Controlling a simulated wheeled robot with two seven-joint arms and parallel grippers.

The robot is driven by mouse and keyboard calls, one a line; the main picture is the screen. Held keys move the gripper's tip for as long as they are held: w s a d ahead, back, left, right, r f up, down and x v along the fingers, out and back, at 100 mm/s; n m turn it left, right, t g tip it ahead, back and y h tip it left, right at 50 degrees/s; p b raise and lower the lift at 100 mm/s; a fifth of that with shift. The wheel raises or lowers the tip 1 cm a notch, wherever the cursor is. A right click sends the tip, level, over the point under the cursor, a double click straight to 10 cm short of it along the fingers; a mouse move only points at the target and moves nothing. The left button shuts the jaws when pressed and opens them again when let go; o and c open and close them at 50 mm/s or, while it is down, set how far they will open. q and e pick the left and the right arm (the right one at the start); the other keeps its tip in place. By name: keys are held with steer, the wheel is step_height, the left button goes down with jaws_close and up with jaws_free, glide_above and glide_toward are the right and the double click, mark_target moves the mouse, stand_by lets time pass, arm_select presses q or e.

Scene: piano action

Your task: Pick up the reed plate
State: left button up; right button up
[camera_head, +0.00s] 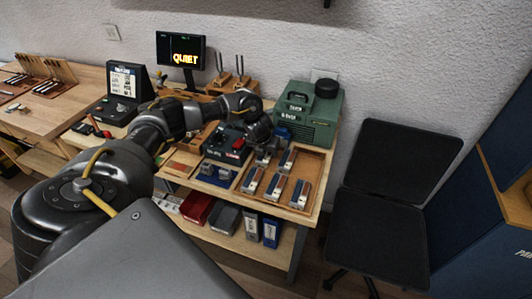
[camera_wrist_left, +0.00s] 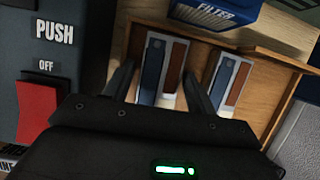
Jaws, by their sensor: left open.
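Several reed plates, long blocks with blue, silver and brown strips, lie in a shallow wooden tray (camera_head: 317,182) on the bench. One reed plate (camera_head: 276,186) shows clearly at the tray's front. In the left wrist view, one reed plate (camera_wrist_left: 161,68) lies between the fingers and another reed plate (camera_wrist_left: 229,82) lies to the right. My left gripper (camera_head: 264,146) is over the tray's back left part; in the wrist view its fingers (camera_wrist_left: 159,84) are apart and empty. I cannot tell how high the fingertips are above the plate. My right gripper is not in view.
A dark control box (camera_head: 222,155) with a red switch (camera_wrist_left: 37,108) stands left of the tray. A blue filter box (camera_wrist_left: 214,12) sits at the tray's back. A green machine (camera_head: 310,117) stands behind. A black chair (camera_head: 383,219) is right of the bench.

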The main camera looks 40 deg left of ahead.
arm_select(q)
steer(key=shift+f, duration=0.15)
steer(key=shift+c, duration=0.3)
steer(key=c, duration=0.7)
steer(key=shift+c, duration=0.2)
